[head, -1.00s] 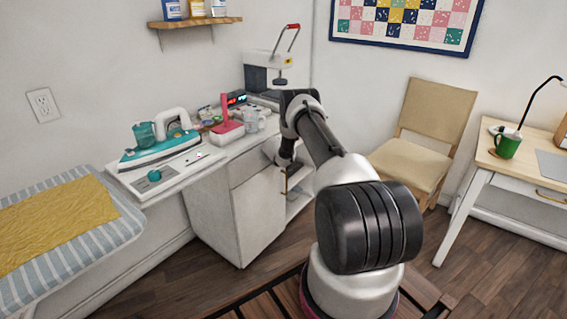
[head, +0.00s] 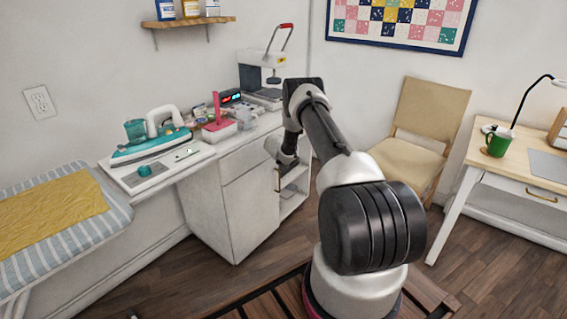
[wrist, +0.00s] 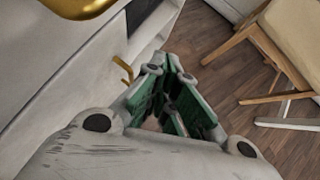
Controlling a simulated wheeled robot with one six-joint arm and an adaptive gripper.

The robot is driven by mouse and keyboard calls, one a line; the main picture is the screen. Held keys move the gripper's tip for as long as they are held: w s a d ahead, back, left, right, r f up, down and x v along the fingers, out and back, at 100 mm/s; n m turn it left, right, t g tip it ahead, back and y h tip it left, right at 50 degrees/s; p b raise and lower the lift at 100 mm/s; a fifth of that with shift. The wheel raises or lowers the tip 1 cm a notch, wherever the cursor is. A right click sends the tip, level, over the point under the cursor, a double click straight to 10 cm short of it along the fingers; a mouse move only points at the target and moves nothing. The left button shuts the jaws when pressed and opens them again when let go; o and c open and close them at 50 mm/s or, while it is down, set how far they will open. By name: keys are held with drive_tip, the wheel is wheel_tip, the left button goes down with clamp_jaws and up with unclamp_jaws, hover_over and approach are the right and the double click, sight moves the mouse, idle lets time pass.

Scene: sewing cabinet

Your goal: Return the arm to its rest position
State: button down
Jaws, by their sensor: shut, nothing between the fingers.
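My gripper (wrist: 174,72) shows in the wrist view with its green-lined fingers drawn together and nothing between them. It hangs clear of the white cabinet and above the wood floor. In the head view my arm (head: 325,130) rises from its base, bends at a raised elbow and drops down beside the cabinet's open side. The fingers are too small and dark there to make out.
A wooden chair (head: 425,125) and a desk (head: 530,165) stand right. An ironing board (head: 95,250) is at far left. Floor between is clear.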

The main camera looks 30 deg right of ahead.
drive_tip(key=s+d+r, duration=0.1)
drive_tip(key=s+r, duration=0.3)
drive_tip(key=r, duration=0.1)
drive_tip(key=shift+s+d, duration=0.35)
drive_tip(key=shift+d+r, duration=0.1)
